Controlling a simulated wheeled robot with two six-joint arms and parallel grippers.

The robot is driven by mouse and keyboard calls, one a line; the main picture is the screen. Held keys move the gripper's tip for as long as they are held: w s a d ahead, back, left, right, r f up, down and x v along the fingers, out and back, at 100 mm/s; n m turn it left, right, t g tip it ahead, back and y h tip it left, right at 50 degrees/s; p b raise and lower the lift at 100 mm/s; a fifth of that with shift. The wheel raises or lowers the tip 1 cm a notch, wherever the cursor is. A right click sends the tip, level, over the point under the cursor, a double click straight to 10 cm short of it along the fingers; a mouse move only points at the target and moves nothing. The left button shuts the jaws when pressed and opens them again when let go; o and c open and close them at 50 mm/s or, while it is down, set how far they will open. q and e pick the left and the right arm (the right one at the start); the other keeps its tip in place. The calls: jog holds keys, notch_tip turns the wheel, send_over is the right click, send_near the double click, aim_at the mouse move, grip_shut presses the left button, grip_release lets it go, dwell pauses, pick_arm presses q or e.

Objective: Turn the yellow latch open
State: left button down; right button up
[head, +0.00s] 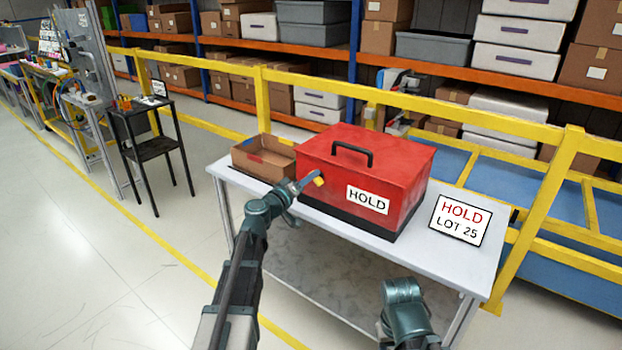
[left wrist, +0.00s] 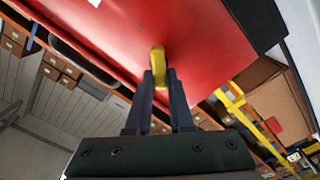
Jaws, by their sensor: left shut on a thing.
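A red box (head: 385,175) with a black handle on its lid and a "HOLD" label stands on a light grey table (head: 450,262). The yellow latch (head: 320,181) is on the box's front face, toward its left end. My left gripper (head: 306,183) reaches it from the left and is shut on it. In the left wrist view the latch (left wrist: 158,66) sits between the tips of the two dark fingers (left wrist: 158,85), against the red face (left wrist: 195,45). The lid looks shut. My right arm shows at the bottom of the head view, but its fingers are not visible.
An open cardboard box (head: 263,158) stands on the table left of the red box. A "HOLD LOT 25" sign (head: 460,218) is at the table's right. Yellow railing (head: 400,97) runs behind the table, with loaded shelves beyond. The table's front strip is clear.

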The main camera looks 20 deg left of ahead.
pick_arm(q)
jog(key=shift+a+f+n+b, duration=0.1)
jog(key=shift+f+n+b, duration=0.1)
jog(key=shift+n, duration=1.85)
jog(key=shift+a+f+n+b, duration=0.1)
jog(key=shift+f+n+b, duration=0.1)
jog(key=shift+n, duration=1.85)
jog(key=c, duration=0.8)
grip_release()
jog(key=shift+w, duration=0.1)
jog(key=v, duration=1.3)
jog(key=shift+s, duration=0.4)
